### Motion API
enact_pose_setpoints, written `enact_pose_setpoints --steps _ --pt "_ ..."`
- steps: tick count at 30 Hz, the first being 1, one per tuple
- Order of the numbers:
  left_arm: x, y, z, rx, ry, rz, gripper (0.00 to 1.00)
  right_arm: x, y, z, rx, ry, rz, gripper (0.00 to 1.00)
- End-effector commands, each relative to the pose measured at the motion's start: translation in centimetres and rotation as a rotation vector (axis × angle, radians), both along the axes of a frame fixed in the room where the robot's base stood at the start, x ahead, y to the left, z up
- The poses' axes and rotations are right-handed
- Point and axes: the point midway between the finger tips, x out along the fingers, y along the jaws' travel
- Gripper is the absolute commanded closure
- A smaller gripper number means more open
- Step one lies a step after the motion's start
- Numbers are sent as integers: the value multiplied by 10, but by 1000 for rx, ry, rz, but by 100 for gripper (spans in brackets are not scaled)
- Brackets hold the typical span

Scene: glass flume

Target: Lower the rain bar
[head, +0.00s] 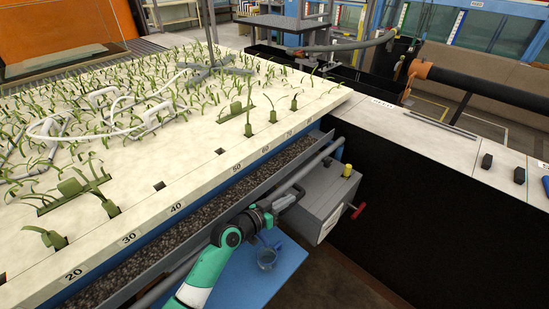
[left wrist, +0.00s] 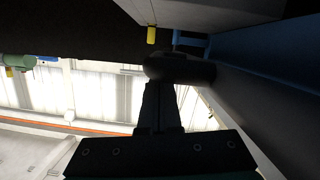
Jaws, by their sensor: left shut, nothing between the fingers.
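I cannot pick out the rain bar with certainty. A grey box (head: 325,192) with a yellow knob (head: 347,170) on top and a red handle (head: 357,211) on its side stands beside the planted bed. My left gripper (head: 291,198) is shut and empty at the box's left side, close to the grey pipe (head: 300,172) along the bed's edge. I cannot tell whether it touches either. In the left wrist view my shut fingers (left wrist: 158,88) end at a dark rounded form (left wrist: 180,68); a yellow part (left wrist: 151,34) shows beyond. My right gripper is not in view.
The pale bed (head: 150,150) with green plants, white hoses and a numbered edge fills the left. A gravel trough (head: 185,215) runs along its side. A black wall (head: 420,200) lies right of the box.

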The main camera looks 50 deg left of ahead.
Motion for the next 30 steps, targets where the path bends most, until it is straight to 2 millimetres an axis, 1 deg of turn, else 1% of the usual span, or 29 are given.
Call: enact_pose_setpoints --steps 1,2,5,8,10,12,15,18,21,23,30 --pt "-2 0 -4 -1 17 -1 100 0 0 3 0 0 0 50" --pt "-2 0 0 -1 16 -2 100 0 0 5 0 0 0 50" --pt "0 0 19 -1 10 -4 100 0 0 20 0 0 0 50" --pt "2 0 47 0 5 -9 100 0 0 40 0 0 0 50" --pt "-18 0 45 -2 7 -6 100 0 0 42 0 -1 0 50" --pt "-37 -1 50 -2 5 -5 100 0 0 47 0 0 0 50" --pt "-61 -2 56 -2 3 -5 100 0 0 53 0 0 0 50" --pt "-79 -3 60 -2 2 -6 100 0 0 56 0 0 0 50" --pt "-90 -4 62 -1 1 -7 100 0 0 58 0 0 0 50" --pt "-94 -5 62 -2 0 -7 100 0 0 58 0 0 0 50" --pt "-95 -5 63 -1 -1 -9 100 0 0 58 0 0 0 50"
